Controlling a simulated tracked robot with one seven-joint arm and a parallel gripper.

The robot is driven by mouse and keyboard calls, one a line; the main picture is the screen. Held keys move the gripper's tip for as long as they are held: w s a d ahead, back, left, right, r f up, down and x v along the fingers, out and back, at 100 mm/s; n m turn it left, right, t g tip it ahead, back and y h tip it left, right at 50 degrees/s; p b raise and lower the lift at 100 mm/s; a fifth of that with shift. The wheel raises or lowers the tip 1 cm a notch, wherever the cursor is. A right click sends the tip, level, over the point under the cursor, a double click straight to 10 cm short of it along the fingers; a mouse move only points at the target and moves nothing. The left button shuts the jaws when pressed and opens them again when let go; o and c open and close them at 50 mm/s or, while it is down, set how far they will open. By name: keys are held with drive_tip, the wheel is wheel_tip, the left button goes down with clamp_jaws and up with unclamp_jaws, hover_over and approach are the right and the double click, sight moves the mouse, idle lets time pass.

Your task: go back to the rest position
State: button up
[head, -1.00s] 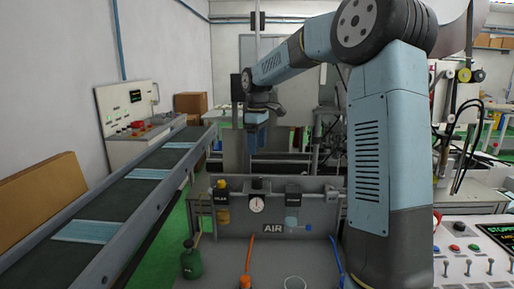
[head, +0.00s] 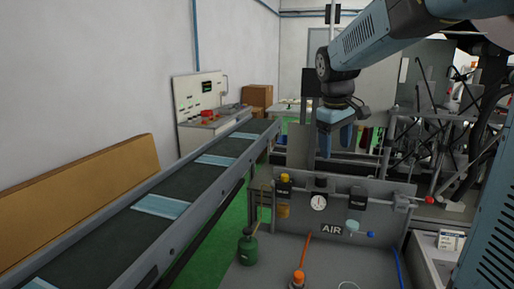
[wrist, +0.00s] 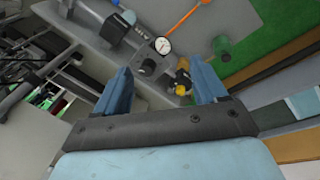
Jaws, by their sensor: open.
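My gripper (head: 335,138) hangs from my raised arm at the upper right of the head view, pointing down above and behind the AIR panel (head: 331,229). In the wrist view my gripper (wrist: 162,88) shows two blue fingers spread apart with nothing between them. The pressure gauge (wrist: 162,45) and a yellow-topped fitting (wrist: 182,76) lie beyond the fingers, apart from them.
A conveyor (head: 110,232) with several light blue masks (head: 161,206) runs along the left. A control console (head: 207,122) stands at its far end. A green oil can (head: 247,247) and an orange-capped bottle (head: 298,279) stand on the front bench.

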drive_tip(key=s+d+f+m+t, duration=0.1)
drive_tip(key=s+m, duration=0.1)
drive_tip(key=s, duration=0.5)
drive_tip(key=s+d+f+m+t+y, duration=0.1)
drive_tip(key=s+m, duration=0.1)
drive_tip(key=s, duration=0.5)
drive_tip(key=s+f+m+t, duration=0.1)
drive_tip(key=s+m, duration=0.1)
drive_tip(key=s, duration=0.6)
drive_tip(key=shift+d+t, duration=0.4)
